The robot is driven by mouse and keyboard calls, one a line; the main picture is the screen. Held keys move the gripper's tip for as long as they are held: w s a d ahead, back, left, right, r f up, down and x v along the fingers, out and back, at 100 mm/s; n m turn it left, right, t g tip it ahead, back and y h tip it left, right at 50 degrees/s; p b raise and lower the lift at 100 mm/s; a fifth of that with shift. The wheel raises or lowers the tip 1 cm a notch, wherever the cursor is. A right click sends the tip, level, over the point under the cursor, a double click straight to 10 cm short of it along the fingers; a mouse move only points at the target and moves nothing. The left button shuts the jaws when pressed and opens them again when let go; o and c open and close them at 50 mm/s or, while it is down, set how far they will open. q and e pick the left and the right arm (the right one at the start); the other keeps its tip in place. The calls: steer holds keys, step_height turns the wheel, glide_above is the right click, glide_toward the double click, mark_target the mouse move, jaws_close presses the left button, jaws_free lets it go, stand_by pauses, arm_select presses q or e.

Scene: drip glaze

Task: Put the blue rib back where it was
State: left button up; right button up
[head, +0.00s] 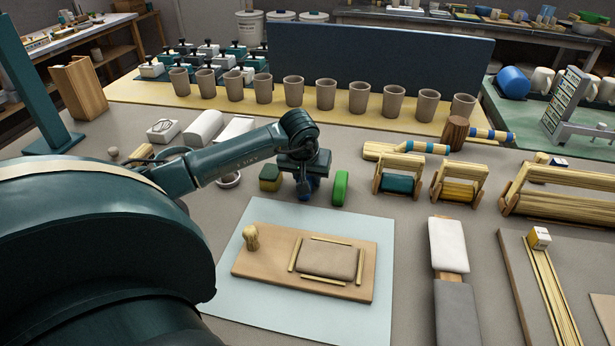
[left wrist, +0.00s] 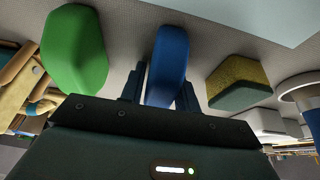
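The blue rib (head: 304,191) is on or just above the grey table, mostly hidden by my left gripper (head: 304,186). In the left wrist view the blue rib (left wrist: 168,65) is upright between the two fingers of my left gripper (left wrist: 160,92). The fingers flank it closely; a thin gap seems to show on one side, so I cannot tell if they are pressed on it. My right gripper is not in view.
A green rib (head: 340,188) stands just right of the blue one, and a yellow-green sponge (head: 270,178) is just left. A white bowl (head: 229,181) is further left. A pale mat (head: 235,290) with a wooden board (head: 340,287) lies in front; cups line the back.

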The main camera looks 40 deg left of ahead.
arm_select(q)
steer(key=o, duration=0.3)
steer(key=shift+r, duration=0.3)
steer(key=v, duration=1.1)
steer(key=shift+s+r, duration=0.2)
steer(key=shift+r, duration=0.15)
steer(key=shift+d+f, duration=0.1)
